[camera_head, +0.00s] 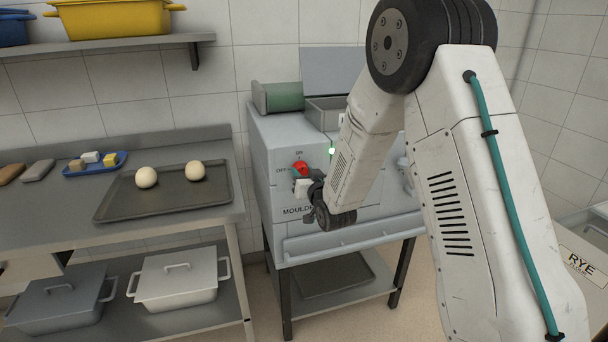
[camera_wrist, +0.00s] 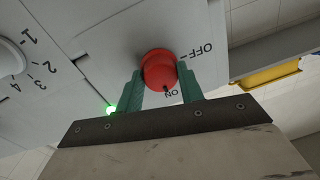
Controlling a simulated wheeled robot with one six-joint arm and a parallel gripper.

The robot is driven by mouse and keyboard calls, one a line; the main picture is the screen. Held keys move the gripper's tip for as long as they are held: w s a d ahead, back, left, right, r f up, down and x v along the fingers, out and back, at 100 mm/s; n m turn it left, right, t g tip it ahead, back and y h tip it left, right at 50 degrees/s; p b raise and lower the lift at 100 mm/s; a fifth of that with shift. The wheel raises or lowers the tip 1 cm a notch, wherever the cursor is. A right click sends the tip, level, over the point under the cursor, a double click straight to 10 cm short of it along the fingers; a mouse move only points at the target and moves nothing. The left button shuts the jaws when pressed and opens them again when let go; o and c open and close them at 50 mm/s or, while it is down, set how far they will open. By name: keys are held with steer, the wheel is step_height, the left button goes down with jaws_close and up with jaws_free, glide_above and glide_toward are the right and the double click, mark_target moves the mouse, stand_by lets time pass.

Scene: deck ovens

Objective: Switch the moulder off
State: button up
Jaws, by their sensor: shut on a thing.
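The moulder (camera_head: 262,160) is a grey machine on a stand, with a red rotary switch (camera_head: 301,167) on its front panel. The labels show ON above the switch and OFF to its left. In the wrist view the red switch (camera_wrist: 159,66) sits between the two teal fingers of my gripper (camera_wrist: 160,78), which is shut on it. A dark mark on the knob lies beside the ON label. A green lamp (camera_wrist: 111,110) is lit near the switch; it also shows in the head view (camera_head: 331,151). My gripper (camera_head: 302,178) hides part of the panel.
A numbered white dial (camera_wrist: 10,58) is on the same panel. A steel table (camera_head: 225,214) on the left bears a dark tray (camera_head: 160,205) with two dough balls. A RYE bin (camera_head: 580,264) stands at the right.

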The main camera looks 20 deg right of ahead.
steer(key=n, duration=0.4)
steer(key=shift+n, duration=0.3)
steer(key=n, duration=0.4)
steer(key=shift+g, duration=0.3)
steer(key=n, duration=0.4)
steer(key=shift+a+n+h, duration=0.1)
steer(key=shift+n+h, duration=0.2)
steer(key=shift+h, duration=0.1)
steer(key=shift+n, duration=1.8)
steer(key=o, duration=1)
